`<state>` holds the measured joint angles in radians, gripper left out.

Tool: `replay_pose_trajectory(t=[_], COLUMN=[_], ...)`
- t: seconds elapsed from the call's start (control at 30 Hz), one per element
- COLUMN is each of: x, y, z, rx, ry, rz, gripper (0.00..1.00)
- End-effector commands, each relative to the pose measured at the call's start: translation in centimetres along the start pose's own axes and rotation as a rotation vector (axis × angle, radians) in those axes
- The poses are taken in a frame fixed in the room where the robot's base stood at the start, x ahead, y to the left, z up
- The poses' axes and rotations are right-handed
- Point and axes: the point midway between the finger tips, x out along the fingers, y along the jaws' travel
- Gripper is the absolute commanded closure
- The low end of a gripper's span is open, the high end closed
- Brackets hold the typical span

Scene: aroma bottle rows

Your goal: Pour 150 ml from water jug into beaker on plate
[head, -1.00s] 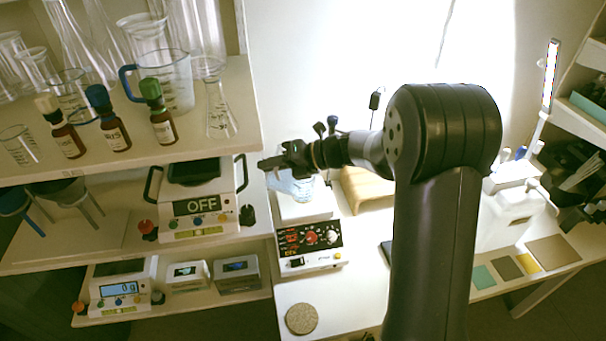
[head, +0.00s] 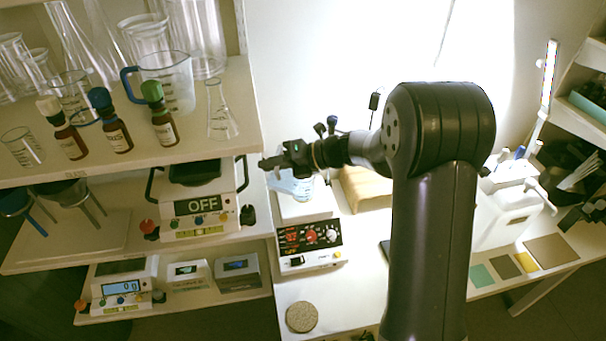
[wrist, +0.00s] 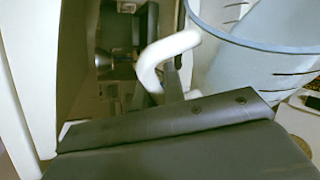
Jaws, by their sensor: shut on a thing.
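My gripper (head: 272,161) is at the end of the arm, over the hotplate (head: 308,262) beside the shelves. It is shut on a white curved handle (wrist: 165,52), which appears to belong to the water jug. In the wrist view a pale blue, see-through vessel with a blue rim and dark marks (wrist: 235,65), apparently the jug, fills the upper right. In the head view a bluish glass vessel (head: 296,188) shows just under the gripper, over the plate's white top (head: 305,211). I cannot tell jug from beaker there, nor see any water stream; the gripper partly hides it.
The shelf at left holds a blue-handled measuring jug (head: 178,85), a flask (head: 221,118), capped bottles (head: 162,122) and other glassware. A wooden block (head: 366,190) and a round cork mat (head: 302,317) lie on the table.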

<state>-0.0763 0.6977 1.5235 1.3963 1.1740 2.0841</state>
Motion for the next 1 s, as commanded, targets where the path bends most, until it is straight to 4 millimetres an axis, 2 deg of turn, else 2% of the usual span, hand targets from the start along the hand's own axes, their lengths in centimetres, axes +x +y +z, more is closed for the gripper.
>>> replay_pose_trajectory(t=[1.0], x=[-0.12], y=[-0.03], z=[0.32], rx=[0.033], ry=[0.007], rz=[0.015], gripper=[1.0])
